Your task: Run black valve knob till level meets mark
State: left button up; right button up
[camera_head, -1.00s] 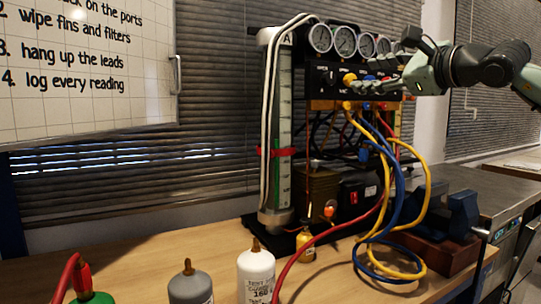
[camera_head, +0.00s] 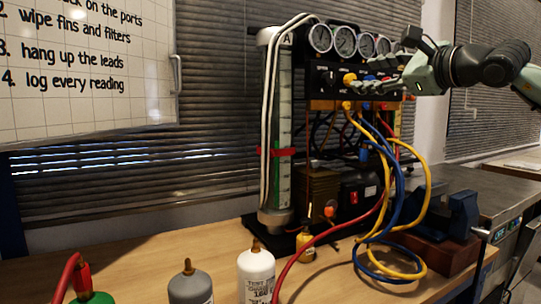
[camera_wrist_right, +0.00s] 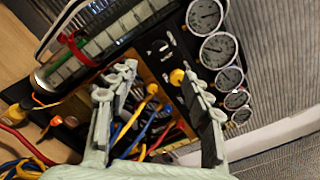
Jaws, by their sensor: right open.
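The black valve knob (camera_head: 331,77) is on the dark manifold panel, left of a yellow knob (camera_head: 349,79). In the right wrist view the black knob (camera_wrist_right: 160,48) lies just beyond the fingertips. My right gripper (camera_head: 362,87) is open in front of the panel, near the yellow knob; in its wrist view (camera_wrist_right: 157,76) nothing is between the fingers. Whether a finger touches a knob I cannot tell. The upright sight tube (camera_head: 285,110) shows green liquid inside. A red mark band (camera_head: 277,152) circles it. The exact liquid level against the band is hard to read. My left gripper is out of view.
Several round gauges (camera_head: 345,42) line the top of the rig. Yellow, blue and red hoses (camera_head: 425,190) hang below the panel. A blue vise (camera_head: 452,214) stands to the right. A white bottle (camera_head: 256,274) and a grey bottle (camera_head: 190,288) stand in front.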

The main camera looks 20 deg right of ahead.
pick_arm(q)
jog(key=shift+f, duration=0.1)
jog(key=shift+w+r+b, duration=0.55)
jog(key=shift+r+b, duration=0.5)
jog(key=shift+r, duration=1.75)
pick_arm(e)
send_near(331, 79)
jog(key=shift+w, duration=1.1)
jog(key=w, duration=0.2)
jog(key=w+p, duration=0.1)
jog(key=w, duration=0.1)
jog(key=w+p, duration=0.1)
jog(key=w, duration=0.1)
jog(key=shift+w+a+r, duration=0.1)
jog(key=shift+a+r, duration=0.05)
jog(key=shift+a, duration=0.15)
jog(key=shift+w, duration=0.4)
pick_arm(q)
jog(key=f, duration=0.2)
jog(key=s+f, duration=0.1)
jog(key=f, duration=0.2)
pick_arm(e)
jog(key=shift+c, duration=0.5)
grip_shut()
